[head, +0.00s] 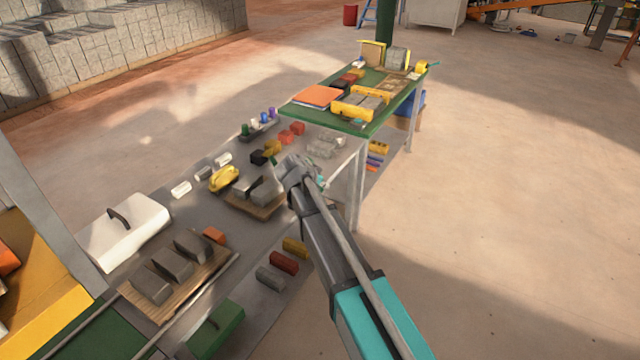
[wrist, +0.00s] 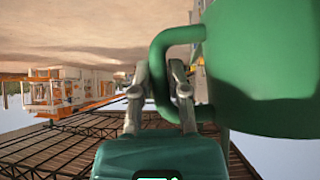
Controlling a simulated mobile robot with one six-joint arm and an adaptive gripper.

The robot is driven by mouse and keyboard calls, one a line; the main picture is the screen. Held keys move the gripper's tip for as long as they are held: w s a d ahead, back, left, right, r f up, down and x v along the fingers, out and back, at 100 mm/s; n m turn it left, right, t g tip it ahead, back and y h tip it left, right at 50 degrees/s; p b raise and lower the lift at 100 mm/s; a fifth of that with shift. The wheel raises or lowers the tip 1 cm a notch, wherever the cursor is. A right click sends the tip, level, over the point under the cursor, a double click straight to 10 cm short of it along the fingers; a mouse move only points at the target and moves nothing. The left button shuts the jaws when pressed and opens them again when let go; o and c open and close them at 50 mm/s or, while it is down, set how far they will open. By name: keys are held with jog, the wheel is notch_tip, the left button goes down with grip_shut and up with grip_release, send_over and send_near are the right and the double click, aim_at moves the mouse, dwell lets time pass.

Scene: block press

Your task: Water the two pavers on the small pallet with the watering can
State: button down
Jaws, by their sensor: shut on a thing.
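In the wrist view my gripper (wrist: 159,78) is shut on the handle of a green watering can (wrist: 262,65). The can's body fills the right of that view; its spout cannot be made out. In the head view my gripper (head: 298,168) is just right of and above the small pallet (head: 252,209). The can is mostly hidden there by my arm. Two grey pavers stand on the small pallet, a left paver (head: 241,187) and a right paver (head: 266,190), the right one close to my gripper. I cannot tell whether the can is tilted or whether the pavers are wet.
A larger pallet (head: 190,297) with several grey pavers lies nearer, at lower left. A white box (head: 125,232) stands at left. A yellow object (head: 224,179) lies behind the small pallet. A green table (head: 300,112) with tools and blocks stands beyond my gripper. Open floor lies to the right.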

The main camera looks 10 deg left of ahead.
jog(key=shift+r+n+g+h+p, duration=0.4)
jog(key=shift+r+n+h+p, duration=0.1)
jog(key=shift+r+h, duration=0.3)
jog(key=shift+w+a+r+n+g+h, duration=0.35)
jog(key=shift+a+r+n+g+h, duration=0.25)
jog(key=shift+h, duration=0.5)
jog(key=shift+w+a+r+n+h, duration=0.4)
jog(key=shift+a+r+n+h, duration=0.1)
jog(key=shift+a+r+h, duration=0.25)
jog(key=shift+s+d, duration=0.1)
dwell(0.9)
